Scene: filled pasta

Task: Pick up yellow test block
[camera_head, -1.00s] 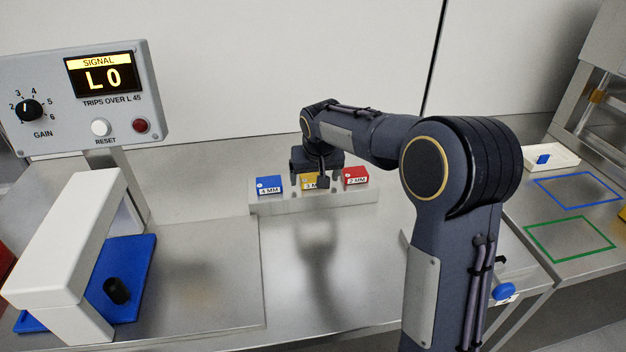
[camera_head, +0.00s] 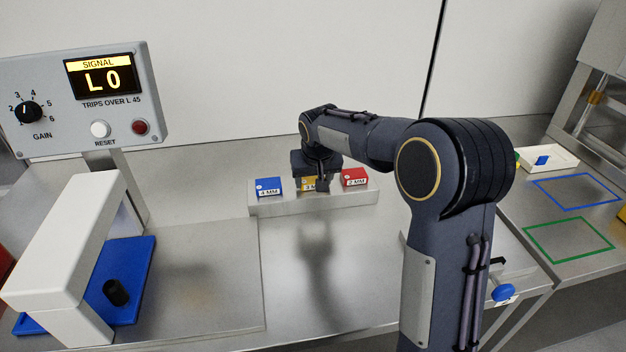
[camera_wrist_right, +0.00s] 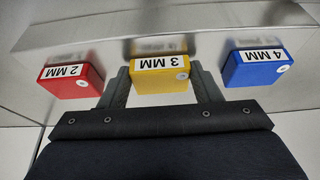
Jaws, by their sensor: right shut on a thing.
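The yellow test block (camera_wrist_right: 160,80), labelled 3 MM, sits between the blue and red blocks on a low metal rack (camera_head: 290,203). In the head view the yellow block (camera_head: 308,183) is partly hidden by my right gripper (camera_head: 318,182). In the right wrist view, the fingers of my right gripper (camera_wrist_right: 160,88) lie along both sides of the yellow block, shut on it. The block appears still at rack level. My left gripper is not in view.
The blue 4 MM block (camera_head: 269,186) and red 2 MM block (camera_head: 354,178) stand close on either side. At left are a signal box (camera_head: 85,98) reading L0 and a white arch (camera_head: 65,250) over a blue base (camera_head: 140,262).

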